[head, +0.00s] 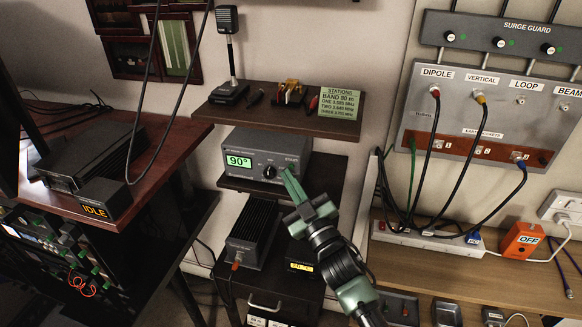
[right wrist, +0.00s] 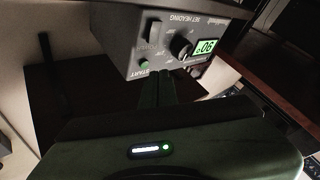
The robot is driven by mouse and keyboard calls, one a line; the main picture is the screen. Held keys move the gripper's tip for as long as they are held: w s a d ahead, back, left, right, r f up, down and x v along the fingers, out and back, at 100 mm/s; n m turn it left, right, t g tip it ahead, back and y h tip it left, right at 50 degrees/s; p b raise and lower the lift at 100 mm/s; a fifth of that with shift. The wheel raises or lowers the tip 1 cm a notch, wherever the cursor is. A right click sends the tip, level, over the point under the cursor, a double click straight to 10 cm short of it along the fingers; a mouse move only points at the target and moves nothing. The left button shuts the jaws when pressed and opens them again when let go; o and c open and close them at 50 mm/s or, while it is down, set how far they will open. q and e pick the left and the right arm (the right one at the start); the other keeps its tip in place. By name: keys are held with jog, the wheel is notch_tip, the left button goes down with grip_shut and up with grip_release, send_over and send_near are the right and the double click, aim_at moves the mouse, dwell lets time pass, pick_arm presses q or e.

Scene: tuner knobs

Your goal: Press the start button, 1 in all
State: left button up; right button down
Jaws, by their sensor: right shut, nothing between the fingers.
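The grey controller box (head: 262,146) stands on a shelf, with a green display reading 90°, a black knob (head: 268,171) and a START label. In the right wrist view, the green start button (right wrist: 144,65) shows beside the START label on the box's front. My right gripper (head: 288,173) is shut and empty, its tips pointing at the box's front near the START label; they cover the button in the head view. In the right wrist view, the tips (right wrist: 164,74) are close to the label, beside the button. Contact cannot be told. My left gripper is not in view.
An upper shelf (head: 212,110) above the box holds a microphone, small parts and a green note. A black finned unit (head: 252,231) stands below. A brown desk (head: 150,172) is at the left. A panel (head: 455,112) with plugged cables is at the right.

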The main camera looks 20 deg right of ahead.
dwell(0.4)
jog(key=shift+w+d, duration=0.25)
jog(key=shift+w, duration=0.15)
jog(key=shift+w+d, duration=0.2)
jog(key=shift+w, duration=0.05)
dwell(0.6)
dwell(0.4)
jog(key=shift+s+a, duration=0.45)
jog(key=shift+s, duration=0.2)
jog(key=s+a, duration=0.1)
jog(key=s, duration=0.1)
jog(key=s+a+p, duration=0.1)
jog(key=s, duration=0.1)
jog(key=shift+a, duration=0.4)
dwell(0.5)
